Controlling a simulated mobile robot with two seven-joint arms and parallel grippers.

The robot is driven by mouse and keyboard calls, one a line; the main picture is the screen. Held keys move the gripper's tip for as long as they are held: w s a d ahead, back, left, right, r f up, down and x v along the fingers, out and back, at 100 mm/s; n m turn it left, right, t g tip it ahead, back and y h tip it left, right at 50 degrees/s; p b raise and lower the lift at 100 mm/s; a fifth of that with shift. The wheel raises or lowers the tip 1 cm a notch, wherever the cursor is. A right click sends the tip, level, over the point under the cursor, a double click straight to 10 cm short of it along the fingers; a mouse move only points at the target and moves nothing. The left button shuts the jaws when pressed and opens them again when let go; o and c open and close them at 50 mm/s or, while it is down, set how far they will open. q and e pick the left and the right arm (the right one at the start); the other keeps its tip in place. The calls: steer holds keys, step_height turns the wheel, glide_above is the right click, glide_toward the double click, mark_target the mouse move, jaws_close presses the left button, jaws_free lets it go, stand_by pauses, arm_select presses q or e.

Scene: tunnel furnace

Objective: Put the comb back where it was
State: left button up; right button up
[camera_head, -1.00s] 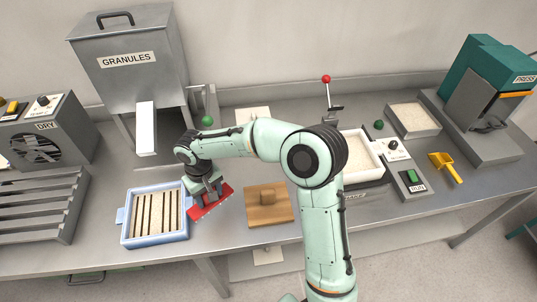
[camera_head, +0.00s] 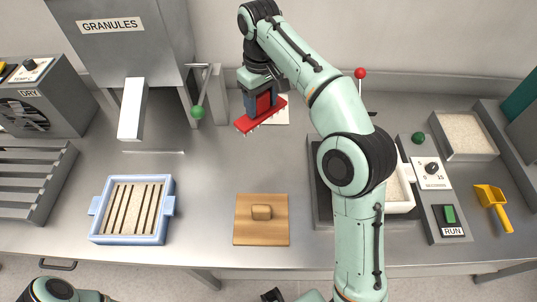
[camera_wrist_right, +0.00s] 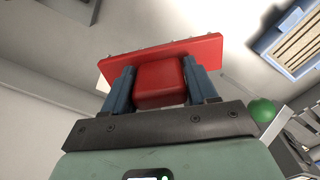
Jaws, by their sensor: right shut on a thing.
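The red comb (camera_head: 262,116) is in my right gripper (camera_head: 264,98), which is shut on its block handle. The comb is tilted, teeth edge toward the front, and appears above the back of the bench near a pale flat sheet (camera_head: 275,118). It partly hides the sheet; the height of the comb above it is hard to tell. In the right wrist view the comb (camera_wrist_right: 190,50) shows its red plate beyond both blue fingers. The blue tray (camera_head: 168,185) sits at the left front, with several straight grooves in its pale granules. My left gripper is out of view.
A wooden board (camera_head: 248,232) with a knob lies front centre. The granules hopper (camera_head: 120,50) with its white chute and a green-knobbed lever (camera_head: 198,111) stands left of the comb. A red-knobbed lever (camera_head: 360,73) stands right. Bench between tray and board is clear.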

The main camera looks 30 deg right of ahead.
steer(key=shift+d, duration=0.15)
arm_select(q)
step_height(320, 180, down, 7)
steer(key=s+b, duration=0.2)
steer(key=b, duration=0.4)
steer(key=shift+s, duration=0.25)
arm_select(e)
steer(key=shift+s+f, duration=0.1)
steer(key=shift+f, duration=9.6)
steer(key=shift+f, duration=0.15)
steer(key=o, duration=0.9)
steer(key=shift+o, duration=0.2)
